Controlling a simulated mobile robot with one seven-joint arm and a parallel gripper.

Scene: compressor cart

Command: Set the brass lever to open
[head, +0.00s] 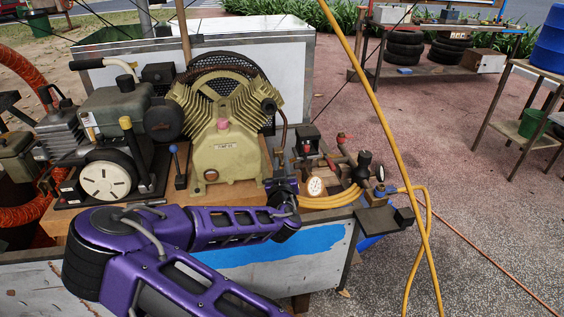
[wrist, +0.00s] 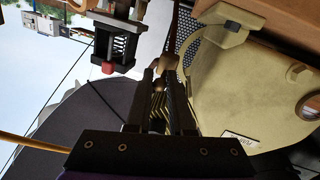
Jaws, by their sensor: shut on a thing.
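My gripper (head: 282,187) is at the front right of the cream compressor (head: 223,140), by the lower end of its brown pipe (head: 283,135). In the wrist view my gripper (wrist: 166,75) has its two dark fingers closed around a small brass-coloured piece (wrist: 169,62), which appears to be the brass lever. Its tip shows between the fingertips, and the rest is hidden by the fingers. In the head view my gripper covers the lever, so its angle cannot be told there.
To the right are a black pressure switch (head: 307,137), a red-handled valve (head: 344,138), a white gauge (head: 315,186) and yellow hoses (head: 330,201). An engine (head: 115,125) stands at left. A yellow hose (head: 372,95) crosses in front. Open ground lies right of the cart.

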